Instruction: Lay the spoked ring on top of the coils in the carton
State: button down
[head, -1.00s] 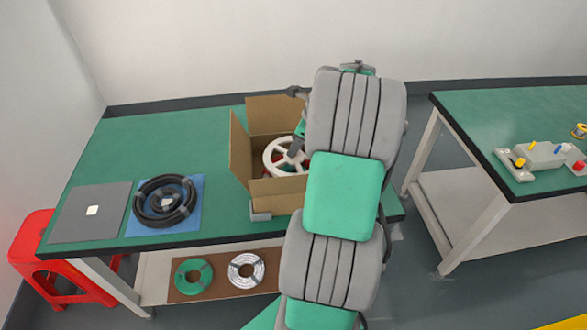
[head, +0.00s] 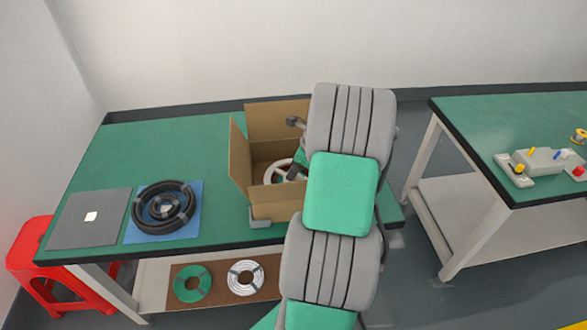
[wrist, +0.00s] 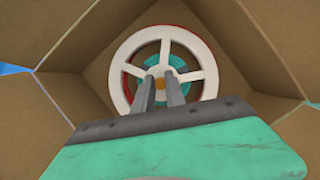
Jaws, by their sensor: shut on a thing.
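The open carton (head: 276,202) stands on the green table. The white spoked ring (wrist: 165,34) is inside the carton, seen almost face-on in the wrist view; in the head view part of it (head: 271,176) shows past the carton's front wall. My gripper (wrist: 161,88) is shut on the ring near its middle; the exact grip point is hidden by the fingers. A teal coil (wrist: 180,63) shows between the spokes, and some red shows at the ring's left edge. I cannot tell whether the ring touches the coils. In the head view my arm hides the carton's right side.
A black coil (head: 163,207) on a blue sheet and a grey panel (head: 90,218) lie left of the carton. A green coil (head: 192,283) and a white coil (head: 245,278) are on the lower shelf. The carton's flaps stand open around the gripper. A red stool (head: 30,255) stands at left.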

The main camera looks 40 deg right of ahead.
jog(key=c, duration=1.4)
grip_release()
jog(key=shift+r, duration=0.1)
jog(key=shift+r, duration=0.35)
jog(key=p+v, duration=0.1)
jog(key=v, duration=1.1)
jog(key=shift+s+r, duration=0.1)
jog(key=shift+r, duration=0.1)
